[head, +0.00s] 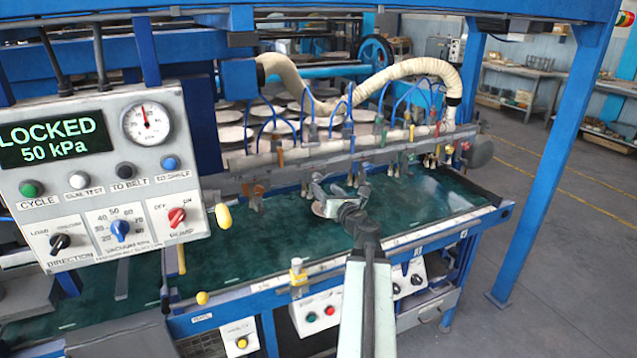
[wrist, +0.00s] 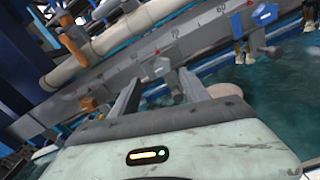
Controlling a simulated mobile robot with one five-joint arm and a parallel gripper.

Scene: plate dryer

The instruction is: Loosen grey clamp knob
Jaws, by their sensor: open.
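A grey clamp (wrist: 157,67) sits on the metal scale rail (wrist: 205,36) in the wrist view, with its grey knob (wrist: 174,84) hanging below, in line with the gap between my fingers. My gripper (wrist: 160,82) is open, one finger on each side of the knob as seen from the wrist. I cannot tell whether either finger touches it. In the head view my gripper (head: 337,192) is in front of the rail, above the green belt (head: 425,196). The grey clamp is hard to pick out there behind my gripper.
An orange clamp (wrist: 89,103) is left of the grey one and a blue clamp (wrist: 250,18) is right of it. A beige hose (head: 415,68) arches above the rail. The control panel (head: 100,175) at left reads LOCKED, 50 kPa. Open floor lies at right.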

